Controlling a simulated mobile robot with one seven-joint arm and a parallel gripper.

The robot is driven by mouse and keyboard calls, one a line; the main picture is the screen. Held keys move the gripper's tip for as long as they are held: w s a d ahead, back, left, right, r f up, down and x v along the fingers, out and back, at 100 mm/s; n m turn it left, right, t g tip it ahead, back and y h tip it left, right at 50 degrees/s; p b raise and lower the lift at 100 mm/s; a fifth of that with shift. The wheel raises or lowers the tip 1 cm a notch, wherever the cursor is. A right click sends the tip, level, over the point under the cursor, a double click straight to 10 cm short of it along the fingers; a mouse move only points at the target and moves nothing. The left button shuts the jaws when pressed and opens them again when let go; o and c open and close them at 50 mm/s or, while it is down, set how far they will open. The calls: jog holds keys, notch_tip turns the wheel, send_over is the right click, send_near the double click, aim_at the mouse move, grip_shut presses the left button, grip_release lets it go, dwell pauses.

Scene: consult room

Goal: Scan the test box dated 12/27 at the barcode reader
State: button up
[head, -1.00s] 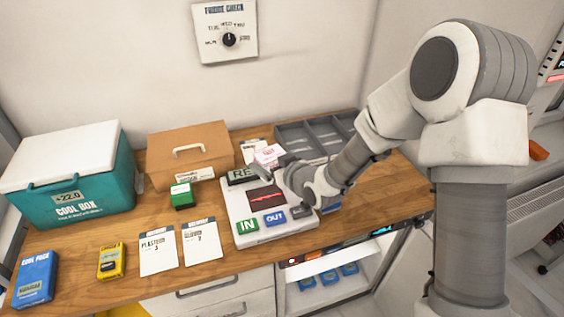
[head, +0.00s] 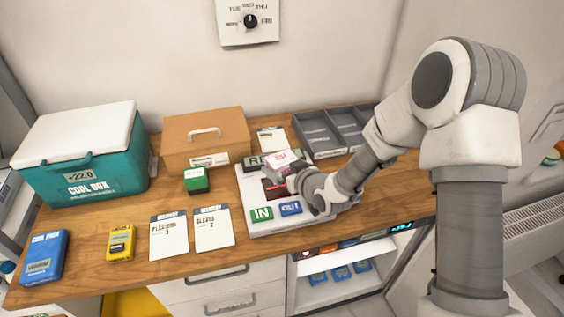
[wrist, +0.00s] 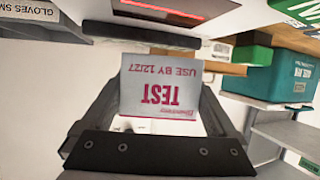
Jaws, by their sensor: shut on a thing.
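My gripper (head: 292,180) is shut on the test box (head: 283,158), a small white and pink box. In the wrist view the test box (wrist: 160,85) sits between the fingers, its upside-down print reading "TEST" and "USE BY 12/27". The barcode reader (head: 247,192) is a white unit on the wooden counter with a dark red-lit window, a green "IN" key and a blue "OUT" key. The gripper holds the box over the reader, partly hiding its window and display. The red-lit window (wrist: 165,8) shows at the top of the wrist view. I cannot tell the exact gap.
Left of the reader are a green box (head: 196,180), a brown case (head: 206,138), two cards, a yellow device (head: 120,242), a blue cool pack (head: 43,256) and a teal cool box (head: 85,165). A grey divided tray (head: 318,133) stands behind right. The counter's front strip is clear.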

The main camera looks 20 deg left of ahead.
jog(key=shift+f, duration=0.25)
notch_tip(320, 180, up, 9)
jog(key=p, duration=0.4)
dwell(0.4)
